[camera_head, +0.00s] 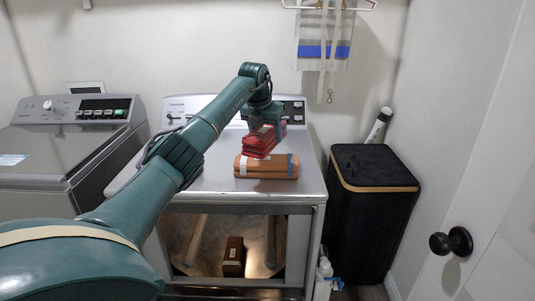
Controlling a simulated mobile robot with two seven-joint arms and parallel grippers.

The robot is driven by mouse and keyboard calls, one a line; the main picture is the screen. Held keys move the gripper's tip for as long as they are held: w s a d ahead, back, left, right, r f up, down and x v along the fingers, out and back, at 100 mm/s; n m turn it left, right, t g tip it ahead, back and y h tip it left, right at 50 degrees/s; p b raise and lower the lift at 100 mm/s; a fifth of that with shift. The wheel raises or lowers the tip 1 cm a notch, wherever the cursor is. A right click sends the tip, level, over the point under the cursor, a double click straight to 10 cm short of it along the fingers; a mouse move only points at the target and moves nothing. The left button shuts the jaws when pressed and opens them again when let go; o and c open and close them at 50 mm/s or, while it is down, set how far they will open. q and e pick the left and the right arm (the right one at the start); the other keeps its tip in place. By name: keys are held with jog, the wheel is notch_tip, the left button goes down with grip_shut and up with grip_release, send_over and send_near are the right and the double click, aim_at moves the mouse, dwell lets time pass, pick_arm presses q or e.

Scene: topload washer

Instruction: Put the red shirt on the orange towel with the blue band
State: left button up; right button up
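The folded red shirt (258,144) hangs tilted under my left gripper (266,124), its right side higher. The fingers are largely hidden by the cloth, and the gripper looks shut on the shirt. The folded orange towel (262,168) lies on top of the right-hand machine, with a blue band at its right end and a pale label at its left. The shirt shows just above and behind the towel; whether they touch cannot be told. My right gripper is not in view.
The right-hand machine's top (216,178) is clear left of the towel. Its front is open, with a brown item (233,257) inside. The topload washer (60,155) stands at left.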

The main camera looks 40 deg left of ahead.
pick_arm(q)
notch_tip(320, 180, down, 2)
jog(key=shift+f, duration=2.1)
jog(key=o, duration=1.1)
jog(key=shift+o, duration=0.2)
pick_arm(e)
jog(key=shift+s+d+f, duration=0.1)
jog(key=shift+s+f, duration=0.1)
